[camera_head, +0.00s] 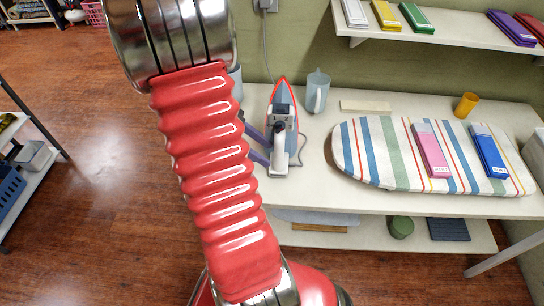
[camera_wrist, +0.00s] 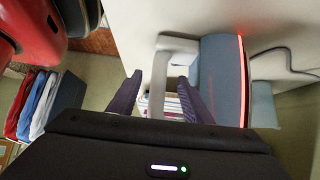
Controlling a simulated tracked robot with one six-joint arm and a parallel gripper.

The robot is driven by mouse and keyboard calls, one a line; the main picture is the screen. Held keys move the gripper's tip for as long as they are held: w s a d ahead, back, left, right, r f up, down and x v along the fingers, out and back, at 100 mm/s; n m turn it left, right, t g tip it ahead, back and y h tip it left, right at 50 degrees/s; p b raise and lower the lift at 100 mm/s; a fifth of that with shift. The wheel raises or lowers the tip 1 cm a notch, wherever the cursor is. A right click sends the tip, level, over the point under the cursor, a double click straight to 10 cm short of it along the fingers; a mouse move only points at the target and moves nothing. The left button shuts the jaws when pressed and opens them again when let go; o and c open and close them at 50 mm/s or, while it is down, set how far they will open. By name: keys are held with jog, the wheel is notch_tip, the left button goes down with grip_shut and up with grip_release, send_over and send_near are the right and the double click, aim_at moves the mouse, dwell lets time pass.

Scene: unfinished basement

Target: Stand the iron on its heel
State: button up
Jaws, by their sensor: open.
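The iron (camera_head: 281,125) is on the table, grey with a red edge around its soleplate, its tip toward the back wall. I cannot tell clearly whether it lies flat or is tilted. Its pale handle (camera_head: 279,158) faces the front. In the wrist view, the iron's body (camera_wrist: 219,80) and handle (camera_wrist: 178,43) are just ahead. My gripper (camera_wrist: 158,98) is open, with purple fingers reaching from the left to the handle. Part of the handle shows between the fingers; contact is not clear. My red arm hides some of the table's left end.
A striped ironing board (camera_head: 400,158) bears a pink box (camera_head: 430,150) and a blue box (camera_head: 488,150) on the right. An orange cup (camera_head: 466,105) stands farther right. A shelf (camera_head: 455,33) overhangs the back.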

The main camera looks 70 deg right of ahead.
jog(key=v, duration=0.7)
jog(key=shift+w+r, duration=0.15)
jog(key=shift+w, duration=0.1)
dwell(0.4)
